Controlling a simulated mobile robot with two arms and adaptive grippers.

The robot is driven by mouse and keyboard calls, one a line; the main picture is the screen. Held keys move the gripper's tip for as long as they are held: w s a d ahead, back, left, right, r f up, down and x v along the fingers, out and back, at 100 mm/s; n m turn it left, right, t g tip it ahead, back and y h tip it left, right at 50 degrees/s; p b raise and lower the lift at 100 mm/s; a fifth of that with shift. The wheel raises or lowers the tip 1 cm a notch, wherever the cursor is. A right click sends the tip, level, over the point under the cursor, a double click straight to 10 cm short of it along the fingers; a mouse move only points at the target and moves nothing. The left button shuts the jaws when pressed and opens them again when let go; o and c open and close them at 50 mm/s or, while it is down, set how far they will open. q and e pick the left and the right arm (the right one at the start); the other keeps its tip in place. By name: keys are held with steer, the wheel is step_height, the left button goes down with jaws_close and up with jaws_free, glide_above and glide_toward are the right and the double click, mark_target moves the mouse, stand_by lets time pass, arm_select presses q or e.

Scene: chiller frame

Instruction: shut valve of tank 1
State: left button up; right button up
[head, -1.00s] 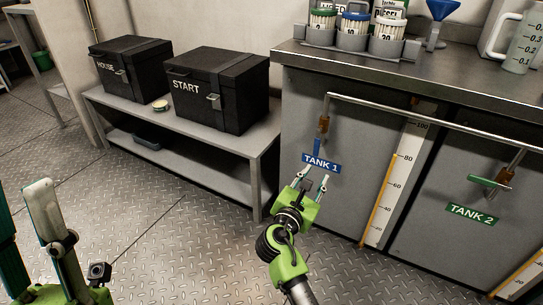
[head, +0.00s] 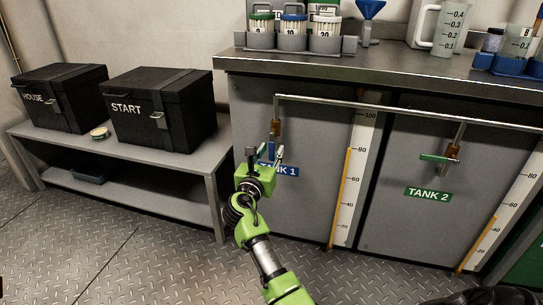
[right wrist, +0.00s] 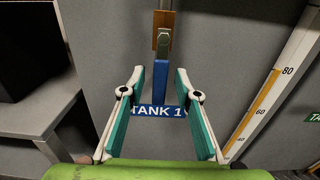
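The valve of tank 1 has a brass body (head: 276,128) under the steel pipe. Its blue handle (right wrist: 161,84) hangs straight down in the right wrist view; in the head view my gripper partly hides it. The blue TANK 1 label (right wrist: 158,111) is on the grey panel below the handle. My right gripper (head: 266,155) is open in front of the valve. In the right wrist view its fingertips (right wrist: 160,75) stand on either side of the handle, with gaps showing; I cannot tell how deep the handle is between them. My left gripper is not in view.
The tank 2 valve has a green handle (head: 438,157) lying level, right of tank 1. A steel pipe (head: 360,104) runs along the cabinet under the counter (head: 380,70). A grey bench (head: 190,163) with two black boxes stands left. A level gauge (head: 352,170) stands between the tanks.

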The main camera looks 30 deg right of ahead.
steer(key=shift+w+d, duration=0.45)
steer(key=shift+d, duration=0.05)
jaws_close()
